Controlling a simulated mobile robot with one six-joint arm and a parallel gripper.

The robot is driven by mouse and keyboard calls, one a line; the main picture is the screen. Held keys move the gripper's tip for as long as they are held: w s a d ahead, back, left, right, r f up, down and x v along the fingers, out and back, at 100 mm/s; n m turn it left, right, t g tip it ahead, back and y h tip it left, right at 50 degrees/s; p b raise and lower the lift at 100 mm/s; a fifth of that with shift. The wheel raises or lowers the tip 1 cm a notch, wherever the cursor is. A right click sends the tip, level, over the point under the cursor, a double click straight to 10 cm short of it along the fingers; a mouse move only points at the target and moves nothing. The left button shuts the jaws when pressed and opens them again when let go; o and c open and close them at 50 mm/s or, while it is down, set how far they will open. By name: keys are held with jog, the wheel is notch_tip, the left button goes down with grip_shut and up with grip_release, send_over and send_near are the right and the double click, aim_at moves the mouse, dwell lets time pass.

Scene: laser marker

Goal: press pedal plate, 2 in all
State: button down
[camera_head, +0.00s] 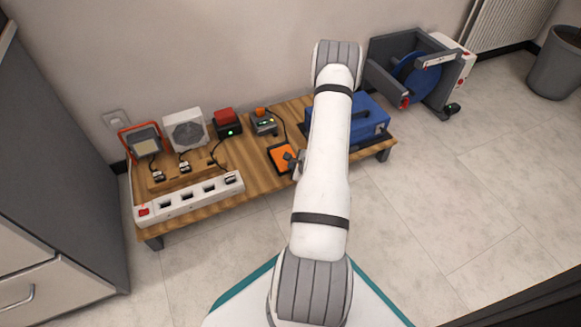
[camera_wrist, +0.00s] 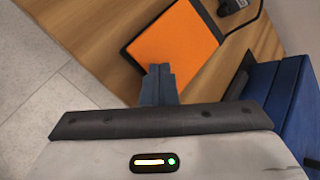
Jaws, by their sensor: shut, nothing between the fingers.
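The orange pedal plate (camera_head: 281,157) lies in a dark frame on the low wooden table, just left of my arm. In the wrist view the orange plate (camera_wrist: 171,46) fills the upper middle, with its dark border along the left edge. My gripper (camera_wrist: 159,72) is shut and empty, its fingertips at the plate's near edge. I cannot tell whether they touch it. In the head view my gripper (camera_head: 290,157) is small and partly hidden by my arm, beside the plate's right side. A blue machine (camera_head: 367,122) stands right of the plate, partly behind my arm.
A white power strip (camera_head: 190,200) lies along the table's front left edge. A work lamp (camera_head: 145,140), a white fan box (camera_head: 186,130), a red-topped box (camera_head: 227,122) and a small orange-button box (camera_head: 263,123) stand behind. A cable reel (camera_head: 415,75) stands on the floor.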

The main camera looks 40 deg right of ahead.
dwell(0.7)
jog(key=shift+r+p, duration=0.7)
jog(key=shift+r, duration=0.6)
jog(key=shift+r+p, duration=1.25)
jog(key=shift+r, duration=1.25)
